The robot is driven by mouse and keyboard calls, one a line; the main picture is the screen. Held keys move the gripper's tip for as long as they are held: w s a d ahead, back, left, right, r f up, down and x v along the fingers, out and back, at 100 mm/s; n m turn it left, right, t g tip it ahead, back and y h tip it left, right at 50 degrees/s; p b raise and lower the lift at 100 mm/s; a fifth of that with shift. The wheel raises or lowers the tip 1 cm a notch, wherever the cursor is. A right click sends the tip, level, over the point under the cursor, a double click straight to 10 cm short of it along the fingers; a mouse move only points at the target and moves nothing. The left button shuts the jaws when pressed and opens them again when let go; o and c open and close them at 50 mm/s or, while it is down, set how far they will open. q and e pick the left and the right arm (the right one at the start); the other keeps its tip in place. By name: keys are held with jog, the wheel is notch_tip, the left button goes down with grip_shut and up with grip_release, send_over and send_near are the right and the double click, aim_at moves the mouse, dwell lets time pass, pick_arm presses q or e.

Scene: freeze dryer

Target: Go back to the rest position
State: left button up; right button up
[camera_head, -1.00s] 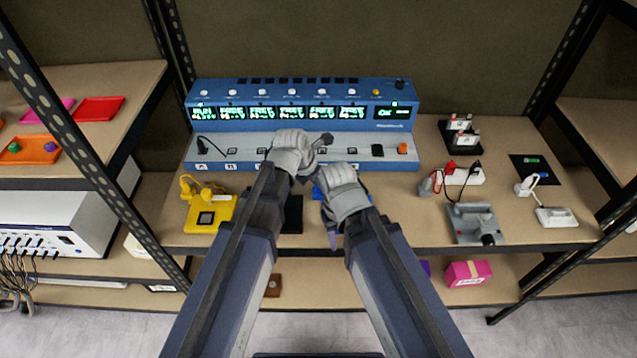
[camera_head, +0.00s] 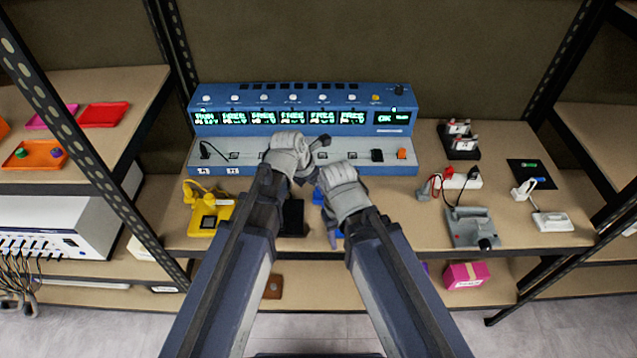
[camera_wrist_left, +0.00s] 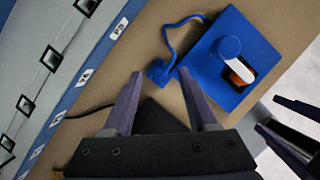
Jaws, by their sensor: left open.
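My left gripper (camera_head: 318,145) is in front of the blue and grey freeze dryer (camera_head: 390,117).
A yellow device (camera_head: 210,212) lies left of my arms. At the right are a grey device (camera_head: 472,228), a black rack (camera_head: 459,142) and a white device (camera_head: 553,222). Metal posts (camera_head: 90,150) stand at both sides. Bare bench (camera_head: 410,210) shows right of my right arm.

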pick_arm(q)
jog(key=p+v, duration=0.4)
jog(key=v, duration=0.1)
jog(key=shift+r, duration=0.2)
